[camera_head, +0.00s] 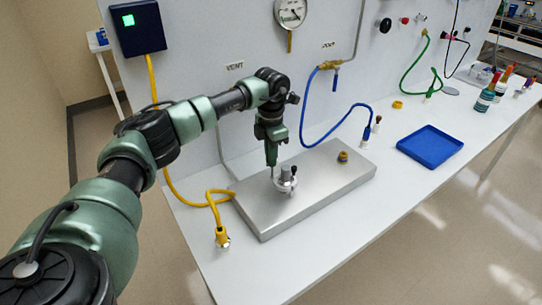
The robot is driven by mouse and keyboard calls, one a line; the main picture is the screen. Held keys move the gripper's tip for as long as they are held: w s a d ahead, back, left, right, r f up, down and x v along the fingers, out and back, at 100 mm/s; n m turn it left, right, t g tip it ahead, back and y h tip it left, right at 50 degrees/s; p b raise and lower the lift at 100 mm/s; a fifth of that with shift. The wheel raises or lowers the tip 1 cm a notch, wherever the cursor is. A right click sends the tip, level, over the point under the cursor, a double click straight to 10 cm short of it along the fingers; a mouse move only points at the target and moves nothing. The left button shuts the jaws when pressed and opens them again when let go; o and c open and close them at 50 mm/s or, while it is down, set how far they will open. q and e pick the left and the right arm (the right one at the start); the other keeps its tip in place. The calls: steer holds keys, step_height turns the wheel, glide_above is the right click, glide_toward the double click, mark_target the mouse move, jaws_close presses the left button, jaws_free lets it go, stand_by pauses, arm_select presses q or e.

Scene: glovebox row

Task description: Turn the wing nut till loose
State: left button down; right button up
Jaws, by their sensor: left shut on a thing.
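My left gripper (272,168) points down over a silver metal plate (325,182) on the bench. It is shut at a small round silver fitting with a dark upright tab, which looks like the wing nut (286,181). The fingertips are at the left side of this fitting, and the exact grip is too small to make out. The nut sits upright on the plate's left half. A brass fitting (343,157) stands on the plate's right half, apart from the gripper. My right gripper is not in view.
A yellow cable (185,199) runs down to a connector left of the plate. A blue hose (318,133) hangs behind it. A blue tray (430,146) and several bottles (485,98) stand to the right. The white bench (350,232) is clear in front of the plate.

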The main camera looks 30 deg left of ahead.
arm_select(q)
steer(key=shift+r+n, duration=0.1)
steer(key=shift+n, duration=0.5)
steer(key=c, duration=1.6)
jaws_free()
step_height(320, 180, up, 8)
steer(key=shift+f+b, duration=0.15)
steer(key=shift+b, duration=0.75)
